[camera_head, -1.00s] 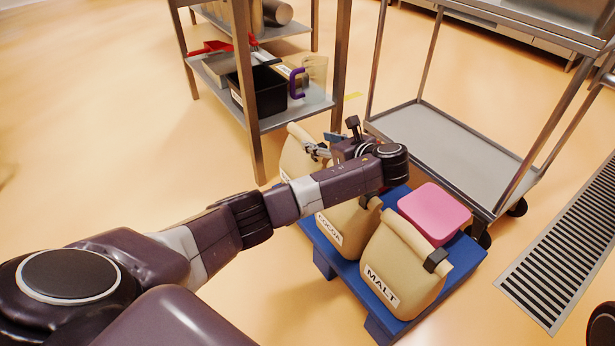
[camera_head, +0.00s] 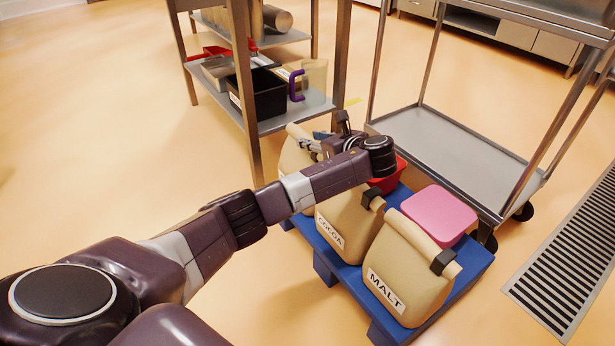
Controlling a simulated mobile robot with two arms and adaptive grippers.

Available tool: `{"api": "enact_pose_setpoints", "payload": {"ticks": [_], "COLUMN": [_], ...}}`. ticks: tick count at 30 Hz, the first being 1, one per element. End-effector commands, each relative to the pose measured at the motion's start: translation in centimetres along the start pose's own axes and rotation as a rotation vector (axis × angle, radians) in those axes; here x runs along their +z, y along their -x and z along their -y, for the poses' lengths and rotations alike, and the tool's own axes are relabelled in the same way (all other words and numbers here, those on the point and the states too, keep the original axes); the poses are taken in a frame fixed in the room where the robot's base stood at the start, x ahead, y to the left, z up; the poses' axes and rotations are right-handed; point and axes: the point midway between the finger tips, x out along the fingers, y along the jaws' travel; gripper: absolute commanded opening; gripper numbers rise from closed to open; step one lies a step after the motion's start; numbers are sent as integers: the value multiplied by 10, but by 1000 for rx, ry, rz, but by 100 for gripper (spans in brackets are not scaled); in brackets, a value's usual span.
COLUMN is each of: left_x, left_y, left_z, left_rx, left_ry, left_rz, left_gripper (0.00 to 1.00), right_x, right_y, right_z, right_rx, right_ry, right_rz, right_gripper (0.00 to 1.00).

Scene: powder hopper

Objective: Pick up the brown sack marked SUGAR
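A tan sack (camera_head: 292,158) stands at the far left end of the blue pallet (camera_head: 327,268). My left forearm covers its lower front, so no label on it can be read. My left gripper (camera_head: 314,146) is at the top of this sack, by its upper right edge. Its fingers are small and partly hidden, so I cannot tell if they are open, shut or touching the sack. Two like sacks stand nearer, marked COCOA (camera_head: 345,221) and MALT (camera_head: 408,275). My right gripper is out of view.
A pink-lidded container (camera_head: 440,214) and a red one (camera_head: 388,182) sit behind the sacks. A steel cart (camera_head: 455,150) stands to the right. A shelf rack (camera_head: 257,122) with a black bin (camera_head: 270,93) stands behind. The floor at left is clear.

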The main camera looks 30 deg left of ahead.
Motion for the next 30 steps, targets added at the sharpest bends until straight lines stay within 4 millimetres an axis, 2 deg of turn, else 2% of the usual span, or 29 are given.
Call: {"api": "enact_pose_setpoints", "payload": {"ticks": [1,8,17,18,25,30], "left_x": [0,0,-1,8,8,15], "left_y": [0,0,0,2,2,5], "left_z": [0,0,0,2,2,2], "left_rx": [0,0,0,-4,-4,-4], "left_ry": [0,0,0,10,9,9], "left_rz": [0,0,-1,12,10,10], "left_gripper": [24,0,0,0,0,0], "right_x": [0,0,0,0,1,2], "right_y": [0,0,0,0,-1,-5], "right_z": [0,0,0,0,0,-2], "right_rx": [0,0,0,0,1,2], "right_ry": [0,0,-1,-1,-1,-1], "right_rz": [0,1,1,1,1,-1], "right_gripper": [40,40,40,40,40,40]}}
